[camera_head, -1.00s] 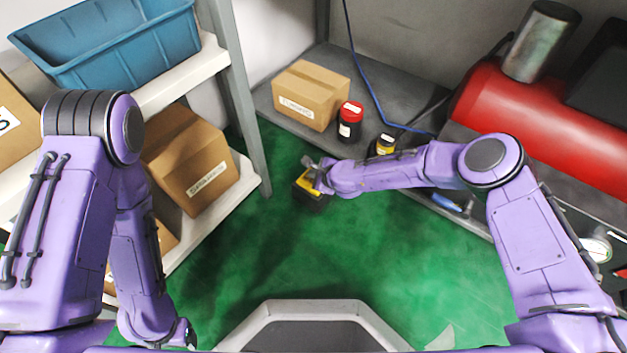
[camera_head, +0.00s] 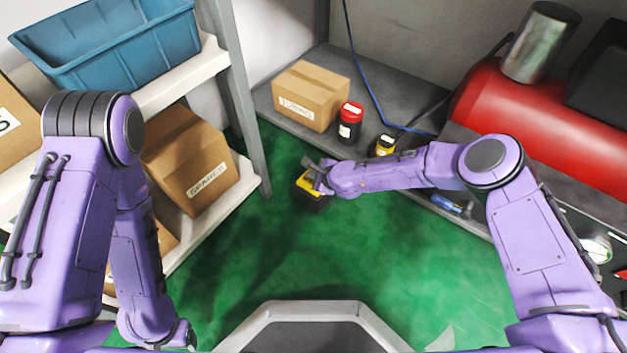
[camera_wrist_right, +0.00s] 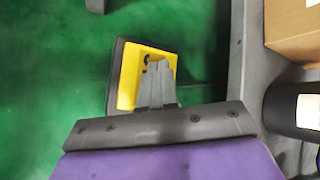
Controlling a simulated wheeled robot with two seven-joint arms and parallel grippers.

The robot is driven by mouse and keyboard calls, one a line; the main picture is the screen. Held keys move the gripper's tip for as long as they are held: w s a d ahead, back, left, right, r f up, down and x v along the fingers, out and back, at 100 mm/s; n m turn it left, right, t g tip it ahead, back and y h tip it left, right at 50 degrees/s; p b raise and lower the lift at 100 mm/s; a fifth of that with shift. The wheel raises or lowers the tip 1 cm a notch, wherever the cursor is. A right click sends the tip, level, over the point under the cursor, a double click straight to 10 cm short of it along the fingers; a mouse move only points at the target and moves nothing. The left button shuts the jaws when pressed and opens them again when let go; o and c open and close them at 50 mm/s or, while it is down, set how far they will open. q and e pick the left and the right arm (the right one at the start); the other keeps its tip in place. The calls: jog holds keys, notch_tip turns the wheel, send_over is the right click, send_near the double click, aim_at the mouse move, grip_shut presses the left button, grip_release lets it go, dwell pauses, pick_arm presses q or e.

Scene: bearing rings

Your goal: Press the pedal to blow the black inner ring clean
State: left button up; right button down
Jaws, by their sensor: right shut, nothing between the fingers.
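The pedal (camera_head: 307,189) is a yellow plate on a black base on the green floor, in the middle of the head view. It also shows in the right wrist view (camera_wrist_right: 128,80), partly hidden behind the fingers. My right gripper (camera_head: 313,170) is shut and empty, with its fingertips over the yellow plate; in the right wrist view the gripper (camera_wrist_right: 154,68) overlaps the plate. I cannot tell for sure whether the tips touch it. The black inner ring is not visible in these frames. My left arm hangs at the left, and its gripper is not clearly seen.
A low grey shelf behind holds a cardboard box (camera_head: 311,95), a red-lidded jar (camera_head: 350,121), a yellow-topped container (camera_head: 385,146) and a red tank (camera_head: 560,130). Shelving at left holds a blue bin (camera_head: 110,45) and a carton (camera_head: 190,160). The green floor around the pedal is clear.

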jog(key=shift+f, duration=0.15)
dwell(0.6)
jog(key=shift+f+b, duration=0.3)
jog(key=shift+b, duration=0.1)
jog(key=shift+f+b, duration=0.75)
dwell(0.6)
jog(key=shift+r, duration=0.1)
jog(key=shift+r+p, duration=0.95)
jog(key=shift+r, duration=0.05)
notch_tip(320, 180, up, 5)
jog(key=p, duration=0.4)
jog(key=shift+r, duration=0.1)
